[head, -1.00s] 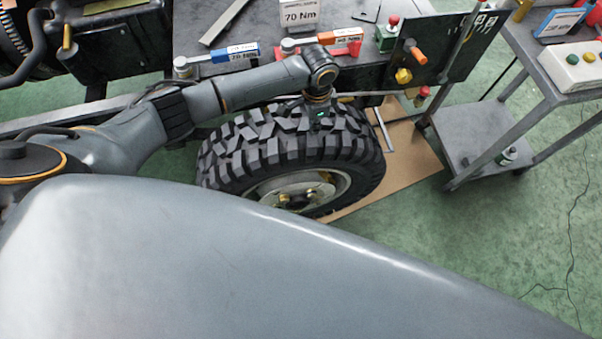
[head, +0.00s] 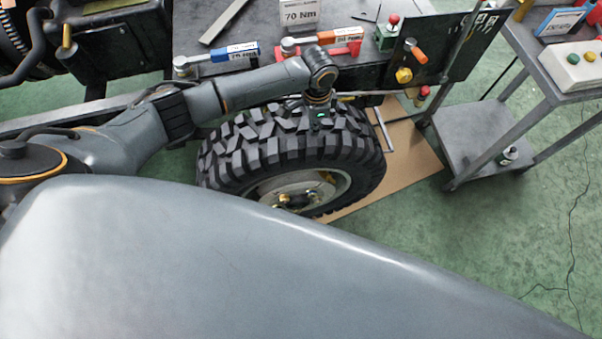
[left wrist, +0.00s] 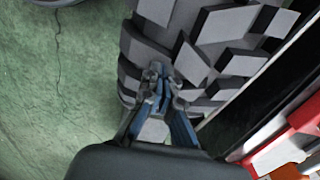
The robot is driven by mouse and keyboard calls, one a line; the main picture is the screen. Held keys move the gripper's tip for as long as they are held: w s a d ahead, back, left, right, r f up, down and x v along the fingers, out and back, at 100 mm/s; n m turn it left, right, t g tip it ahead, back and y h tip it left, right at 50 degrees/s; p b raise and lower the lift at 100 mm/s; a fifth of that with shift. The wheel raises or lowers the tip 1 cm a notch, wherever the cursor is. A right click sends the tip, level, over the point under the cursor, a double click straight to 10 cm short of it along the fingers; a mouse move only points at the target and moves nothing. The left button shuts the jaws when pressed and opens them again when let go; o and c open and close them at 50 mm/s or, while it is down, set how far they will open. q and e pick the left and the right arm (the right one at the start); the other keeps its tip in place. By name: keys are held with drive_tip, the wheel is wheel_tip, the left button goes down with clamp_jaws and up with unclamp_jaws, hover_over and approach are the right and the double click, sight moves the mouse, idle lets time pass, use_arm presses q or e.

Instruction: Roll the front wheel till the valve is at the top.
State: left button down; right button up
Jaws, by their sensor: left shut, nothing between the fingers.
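The front wheel (head: 225,160), with chunky black tread and a pale rim (head: 330,190), stands upright below the workbench. My left gripper (head: 318,118) is at the top of the tyre, partly hidden by its own wrist. In the left wrist view the gripper (left wrist: 157,75) is shut and empty, its fingertips at the tread blocks (left wrist: 215,55); whether they press on the rubber I cannot tell. The lower rim is hidden by my own grey body. I cannot make out the valve for certain. My right gripper is not in view.
The bench (head: 260,20) behind the wheel bears torque wrenches, including a blue one (head: 235,54) and a red one (head: 340,46), and a 70 Nm sign (head: 299,14). A grey cart (head: 470,138) stands at the right. Green floor (head: 440,220) between is clear.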

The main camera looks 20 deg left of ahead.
sight(278, 141)
use_arm(q)
drive_tip(key=shift+f, duration=0.5)
drive_tip(key=shift+s+a+r+p, duration=0.2)
drive_tip(key=shift+s+a+p, duration=0.2)
drive_tip(key=shift+a+p, duration=0.25)
drive_tip(key=shift+s+a+r+p, duration=0.2)
drive_tip(key=shift+s+a+p, duration=0.2)
drive_tip(key=shift+p, duration=0.4)
drive_tip(key=shift+s+a, duration=0.15)
drive_tip(key=shift+a, duration=0.2)
drive_tip(key=shift+p, duration=0.35)
drive_tip(key=shift+s+a+p, duration=0.8)
drive_tip(key=shift+a+p, duration=0.3)
drive_tip(key=shift+a, duration=0.05)
drive_tip(key=shift+s+a+f, duration=0.1)
drive_tip(key=shift+a, duration=0.05)
drive_tip(key=shift+a, duration=0.1)
drive_tip(key=shift+s+a+f+p, duration=0.25)
drive_tip(key=shift+s+a+p, duration=0.8)
drive_tip(key=shift+a, duration=0.2)
drive_tip(key=shift+s+f, duration=0.1)
